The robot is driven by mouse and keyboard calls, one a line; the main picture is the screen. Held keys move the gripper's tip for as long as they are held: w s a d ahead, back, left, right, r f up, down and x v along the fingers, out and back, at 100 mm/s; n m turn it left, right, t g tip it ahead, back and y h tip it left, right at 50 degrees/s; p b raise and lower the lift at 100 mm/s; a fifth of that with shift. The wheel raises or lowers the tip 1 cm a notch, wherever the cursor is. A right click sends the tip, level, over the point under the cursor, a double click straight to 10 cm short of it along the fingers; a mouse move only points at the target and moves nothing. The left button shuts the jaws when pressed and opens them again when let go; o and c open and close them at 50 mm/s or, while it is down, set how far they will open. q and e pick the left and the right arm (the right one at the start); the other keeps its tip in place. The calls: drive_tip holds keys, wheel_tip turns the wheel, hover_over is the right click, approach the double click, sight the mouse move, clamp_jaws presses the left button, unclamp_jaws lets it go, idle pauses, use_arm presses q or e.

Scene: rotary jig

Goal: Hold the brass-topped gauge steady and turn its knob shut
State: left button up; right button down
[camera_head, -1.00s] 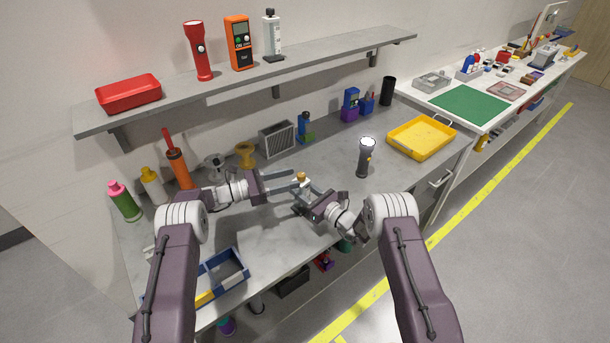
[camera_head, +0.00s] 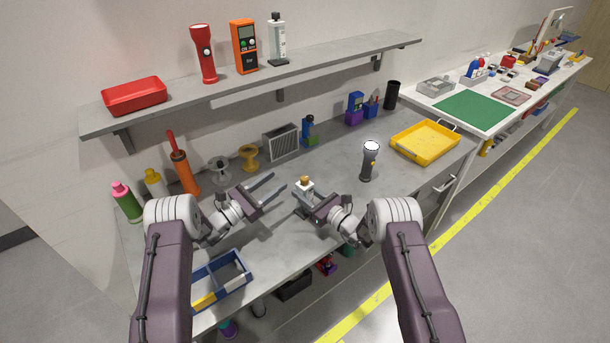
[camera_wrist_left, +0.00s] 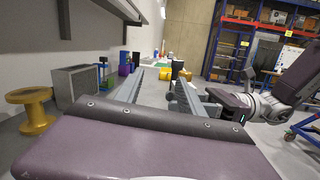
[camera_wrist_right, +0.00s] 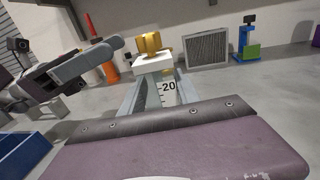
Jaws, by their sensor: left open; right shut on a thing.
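The gauge (camera_head: 304,187) is a small white block with a brass knob on top. It stands upright on the grey bench in the head view. In the right wrist view its brass knob (camera_wrist_right: 150,44) sits above a white body (camera_wrist_right: 154,64) with a scale marked 20. My right gripper (camera_head: 302,203) is shut on the gauge's body, its fingers on both sides below the knob. My left gripper (camera_head: 275,190) is open and empty, to the left of the gauge and apart from it. It also shows in the right wrist view (camera_wrist_right: 115,43).
A grey flashlight (camera_head: 369,160) stands right of the gauge. A yellow tray (camera_head: 425,141) lies farther right. A blue divided bin (camera_head: 219,279) is at the front left. A vented grey box (camera_head: 281,143) and a yellow spool (camera_head: 249,158) stand along the back.

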sight(305, 180)
use_arm(q)
drive_tip(key=s+d+n+t+y, duration=0.1)
drive_tip(key=s+d+n+y, duration=0.3)
drive_tip(key=s+d, duration=0.15)
drive_tip(key=x, duration=1.1)
drive_tip(key=shift+w+a+r, duration=0.25)
drive_tip(key=shift+w+r, duration=0.15)
drive_tip(key=shift+r, duration=0.05)
clamp_jaws()
